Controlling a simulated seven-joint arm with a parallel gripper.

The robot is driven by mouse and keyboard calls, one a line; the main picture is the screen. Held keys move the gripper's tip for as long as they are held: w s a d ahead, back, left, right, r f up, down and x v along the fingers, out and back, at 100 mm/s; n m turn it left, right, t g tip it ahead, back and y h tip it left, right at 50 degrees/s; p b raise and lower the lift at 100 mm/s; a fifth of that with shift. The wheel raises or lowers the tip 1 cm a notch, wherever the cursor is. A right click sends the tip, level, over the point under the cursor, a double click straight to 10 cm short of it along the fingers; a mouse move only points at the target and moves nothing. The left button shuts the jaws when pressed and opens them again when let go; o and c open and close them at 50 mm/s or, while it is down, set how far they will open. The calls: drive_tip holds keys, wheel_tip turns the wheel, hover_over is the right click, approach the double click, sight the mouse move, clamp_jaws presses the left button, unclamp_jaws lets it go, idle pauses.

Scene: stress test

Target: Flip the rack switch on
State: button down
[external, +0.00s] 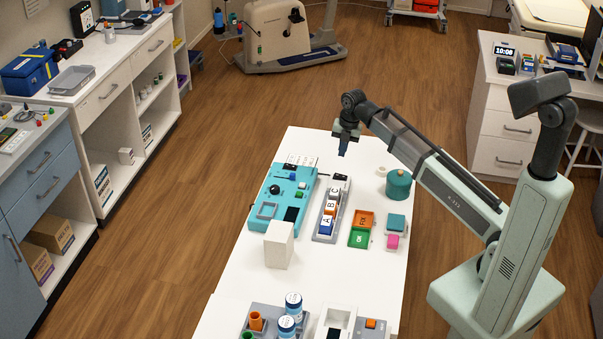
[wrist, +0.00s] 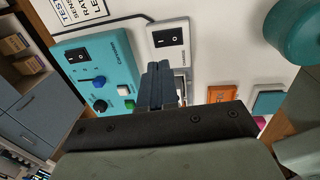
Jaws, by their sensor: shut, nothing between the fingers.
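The rack (external: 344,196) is a light grey tray holding blocks marked A, B and C (external: 330,209). At its far end is a black rocker switch (external: 340,177). In the wrist view this switch (wrist: 168,37) has marks on its black face and sits on the rack's pale end plate (wrist: 186,31). I cannot tell which way it is set. My gripper (external: 342,153) is shut and empty, pointing down above the rack's far end. In the wrist view its fingertips (wrist: 160,68) lie just below the switch in the picture and hide part of the rack. I see no contact.
A teal console (external: 265,211) with its own black rocker switch (wrist: 77,55) stands left of the rack. Right of it are an orange and green tray (external: 359,239) and a teal canister (external: 398,187). A white block (external: 279,246) stands nearer the camera.

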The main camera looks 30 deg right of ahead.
sight(337, 175)
drive_tip(key=f, duration=0.5)
drive_tip(key=w+f, duration=0.1)
drive_tip(key=f, duration=0.2)
drive_tip(key=shift+a+f, duration=0.35)
drive_tip(key=shift+a, duration=0.05)
